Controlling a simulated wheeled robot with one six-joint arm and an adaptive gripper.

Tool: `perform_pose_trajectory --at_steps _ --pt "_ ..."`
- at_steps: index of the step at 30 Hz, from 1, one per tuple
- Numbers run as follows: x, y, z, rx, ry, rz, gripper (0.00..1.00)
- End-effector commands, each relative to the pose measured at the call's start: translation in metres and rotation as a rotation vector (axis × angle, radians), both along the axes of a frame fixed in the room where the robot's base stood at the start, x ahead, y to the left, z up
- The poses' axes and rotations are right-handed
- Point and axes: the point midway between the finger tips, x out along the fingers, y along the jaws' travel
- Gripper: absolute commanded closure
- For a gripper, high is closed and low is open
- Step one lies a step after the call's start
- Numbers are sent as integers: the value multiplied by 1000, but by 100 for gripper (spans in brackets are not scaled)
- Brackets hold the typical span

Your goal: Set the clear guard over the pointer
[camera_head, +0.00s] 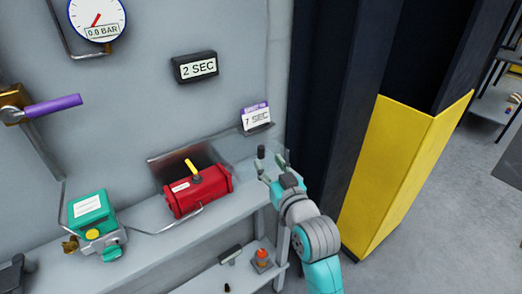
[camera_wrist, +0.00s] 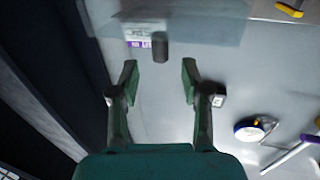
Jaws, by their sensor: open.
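The clear guard (camera_head: 236,154) is a faint see-through box on the shelf, right of the red actuator, with a dark upright knob (camera_head: 261,152). It also shows at the top of the wrist view (camera_wrist: 212,24), its knob (camera_wrist: 160,47) between and beyond the fingertips. The yellow pointer (camera_head: 190,166) is on top of the red actuator (camera_head: 198,191) and is uncovered; a yellow piece, likely the pointer (camera_wrist: 289,9), shows at the wrist view's top right. My gripper (camera_head: 273,168) is open and empty close to the knob; its fingers (camera_wrist: 160,82) stand apart.
A teal-green box unit (camera_head: 92,216) stands left on the shelf (camera_head: 150,250). A dark column (camera_head: 335,100) and yellow panel (camera_head: 395,160) are to the right. A lower shelf holds small items.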

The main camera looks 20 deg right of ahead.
Motion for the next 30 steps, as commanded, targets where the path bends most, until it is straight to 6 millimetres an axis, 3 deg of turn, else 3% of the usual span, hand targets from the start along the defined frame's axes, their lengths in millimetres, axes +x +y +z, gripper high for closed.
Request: perform_pose_trajectory --at_steps 3,10,24,30 --pt "23 1 1 0 -2 0 53" --pt "54 3 0 0 -1 1 53" --pt "65 4 0 0 -1 0 53" --pt "65 4 0 0 -1 0 100"
